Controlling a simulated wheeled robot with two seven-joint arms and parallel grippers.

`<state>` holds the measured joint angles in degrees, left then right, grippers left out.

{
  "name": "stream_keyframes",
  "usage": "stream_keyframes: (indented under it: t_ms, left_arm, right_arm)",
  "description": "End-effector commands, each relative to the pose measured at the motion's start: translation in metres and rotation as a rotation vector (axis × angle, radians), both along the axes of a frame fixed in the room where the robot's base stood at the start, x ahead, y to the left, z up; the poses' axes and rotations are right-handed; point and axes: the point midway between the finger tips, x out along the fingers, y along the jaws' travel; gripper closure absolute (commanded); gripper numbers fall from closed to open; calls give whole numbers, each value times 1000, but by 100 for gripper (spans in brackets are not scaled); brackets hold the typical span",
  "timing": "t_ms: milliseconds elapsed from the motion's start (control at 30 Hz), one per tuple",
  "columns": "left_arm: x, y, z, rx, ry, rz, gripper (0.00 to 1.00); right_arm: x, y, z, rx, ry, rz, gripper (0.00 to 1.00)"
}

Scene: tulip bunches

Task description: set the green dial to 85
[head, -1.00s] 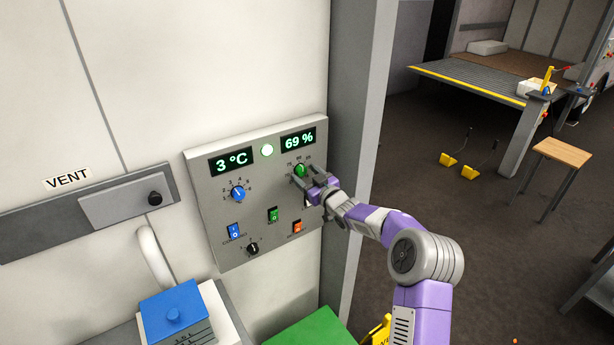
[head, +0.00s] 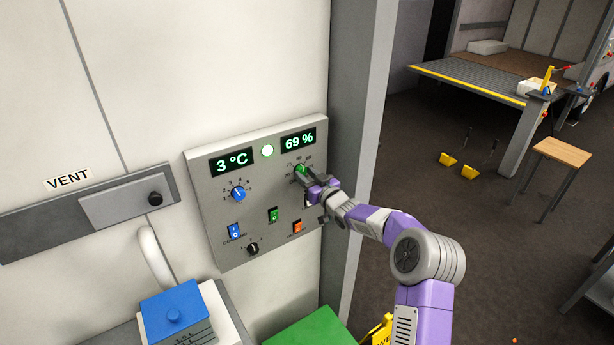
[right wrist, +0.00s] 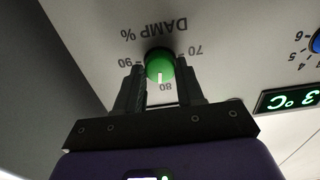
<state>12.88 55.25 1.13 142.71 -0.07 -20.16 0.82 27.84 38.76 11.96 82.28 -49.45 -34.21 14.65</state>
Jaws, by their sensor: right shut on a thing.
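The green dial (head: 300,170) is at the upper right of the grey control panel (head: 215,205), under the "69 %" display (head: 298,141). In the right wrist view, upside down, the green dial (right wrist: 159,63) has a white pointer. It points close to the 80 mark, slightly to its 90 side. My right gripper (head: 304,178) is at the dial, with one finger on each side of it, shut on it. In the right wrist view my right gripper (right wrist: 161,80) partly hides the scale "DAMP %". My left gripper is out of view.
A blue dial (head: 238,194) sits left under the "3 °C" display (head: 231,161). Blue, green and orange switches and a black knob (head: 252,248) are below. A grey post (head: 350,110) stands right of the panel. A blue-lidded box (head: 172,312) is in front.

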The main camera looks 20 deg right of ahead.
Motion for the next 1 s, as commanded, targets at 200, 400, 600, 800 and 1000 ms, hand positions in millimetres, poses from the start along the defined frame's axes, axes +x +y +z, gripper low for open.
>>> stream_keyframes:
  t_ms: [200,400,600,800,1000]
  left_arm:
    - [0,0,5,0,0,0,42]
    - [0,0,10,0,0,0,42]
    - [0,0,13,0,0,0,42]
    - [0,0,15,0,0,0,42]
    - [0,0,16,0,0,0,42]
  right_arm:
    - [0,0,0,194,28,-1,93]
    - [0,0,0,367,51,0,93]
    - [0,0,0,510,71,0,93]
    - [0,0,0,606,86,-1,93]
    - [0,0,0,656,93,0,93]
